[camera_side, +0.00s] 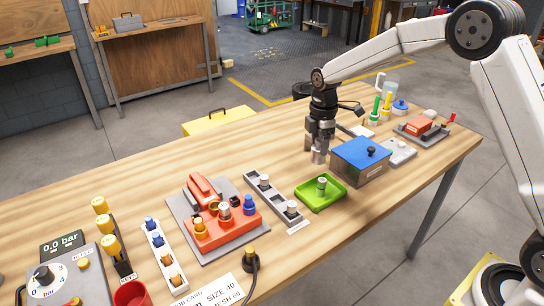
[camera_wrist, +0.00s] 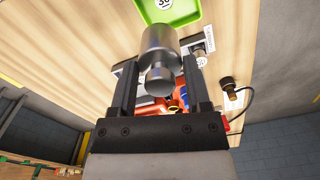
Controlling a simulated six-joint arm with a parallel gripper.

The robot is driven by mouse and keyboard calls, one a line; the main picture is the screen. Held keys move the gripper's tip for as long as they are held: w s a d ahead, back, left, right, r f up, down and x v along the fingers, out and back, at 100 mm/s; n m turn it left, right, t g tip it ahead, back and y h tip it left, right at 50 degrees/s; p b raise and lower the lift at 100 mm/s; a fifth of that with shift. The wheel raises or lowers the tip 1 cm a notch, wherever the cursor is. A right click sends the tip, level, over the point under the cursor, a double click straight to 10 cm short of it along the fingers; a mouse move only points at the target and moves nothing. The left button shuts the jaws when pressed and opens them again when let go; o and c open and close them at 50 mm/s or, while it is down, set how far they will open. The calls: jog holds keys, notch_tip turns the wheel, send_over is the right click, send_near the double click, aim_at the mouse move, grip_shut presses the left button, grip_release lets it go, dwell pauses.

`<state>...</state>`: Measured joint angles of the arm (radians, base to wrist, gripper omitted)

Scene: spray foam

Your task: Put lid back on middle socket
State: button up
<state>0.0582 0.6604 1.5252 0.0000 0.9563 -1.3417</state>
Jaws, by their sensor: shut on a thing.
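My gripper (camera_side: 320,143) points down above the table, left of the blue-topped box. It is shut on a silver stepped metal cylinder (camera_side: 319,156), apparently the lid. In the wrist view the metal cylinder (camera_wrist: 160,50) sits between the two dark fingers (camera_wrist: 158,88). The red block (camera_side: 222,233) on a grey plate stands to the left of my gripper, with an orange, a silver and a blue fitting in a row. The silver fitting (camera_side: 225,211) is in the middle; I cannot tell whether its top is open.
A green tray (camera_side: 311,203) with a small upright piece lies below my gripper. A grey rack (camera_side: 277,198) with silver pieces lies between tray and red block. The blue-topped box (camera_side: 358,160) is close on the right. A white strip (camera_side: 160,247) holds blue and orange fittings.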

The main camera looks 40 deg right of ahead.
jog(key=w+a+n, duration=0.3)
jog(key=a+n, duration=0.1)
jog(key=a, duration=0.9)
jog(key=r+n, duration=0.1)
jog(key=n, duration=0.4)
send_over(224, 206)
jog(key=shift+f, duration=0.2)
jog(key=shift+f, duration=2.95)
jog(key=shift+f, duration=0.2)
jog(key=o, duration=1.3)
